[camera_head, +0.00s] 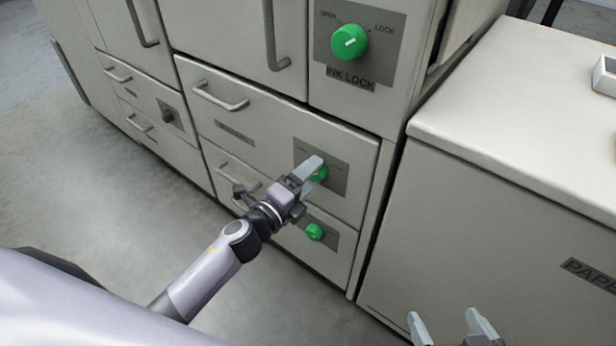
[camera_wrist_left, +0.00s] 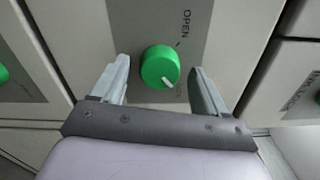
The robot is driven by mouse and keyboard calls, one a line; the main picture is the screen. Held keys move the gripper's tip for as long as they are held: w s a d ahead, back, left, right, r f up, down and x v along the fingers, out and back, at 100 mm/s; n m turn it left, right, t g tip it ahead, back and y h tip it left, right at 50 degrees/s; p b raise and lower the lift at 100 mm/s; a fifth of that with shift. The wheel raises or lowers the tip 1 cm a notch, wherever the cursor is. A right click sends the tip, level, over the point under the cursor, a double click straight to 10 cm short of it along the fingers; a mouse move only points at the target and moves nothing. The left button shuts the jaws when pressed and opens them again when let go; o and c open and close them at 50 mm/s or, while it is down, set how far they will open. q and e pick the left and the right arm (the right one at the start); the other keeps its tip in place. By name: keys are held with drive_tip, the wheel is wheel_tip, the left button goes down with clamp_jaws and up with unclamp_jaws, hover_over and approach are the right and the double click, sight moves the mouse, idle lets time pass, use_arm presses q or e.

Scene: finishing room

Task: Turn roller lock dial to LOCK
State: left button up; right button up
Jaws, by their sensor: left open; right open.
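The dial at my left gripper is a green round knob (camera_head: 319,173) on a grey plate in the middle drawer front; its name label is hidden, so I cannot confirm it is the roller lock. In the left wrist view the knob (camera_wrist_left: 158,65) sits between the two open fingers of my left gripper (camera_wrist_left: 164,88), with gaps visible on both sides. Its white pointer aims to the lower right, away from the OPEN label, toward faint lettering partly hidden by the right finger. My right gripper (camera_head: 447,322) is open and empty at the bottom edge of the head view.
An INK LOCK dial (camera_head: 349,43) is above on its own plate, its pointer aimed up and right. Another green knob (camera_head: 314,232) is below. Drawer handles (camera_head: 221,96) stick out to the left. A pale cabinet (camera_head: 500,210) stands at right. Floor at left is clear.

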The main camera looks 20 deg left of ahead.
use_arm(q)
drive_tip(key=v, duration=0.7)
drive_tip(key=shift+p, duration=0.35)
use_arm(e)
drive_tip(key=shift+d, duration=0.2)
drive_tip(key=shift+s, duration=0.1)
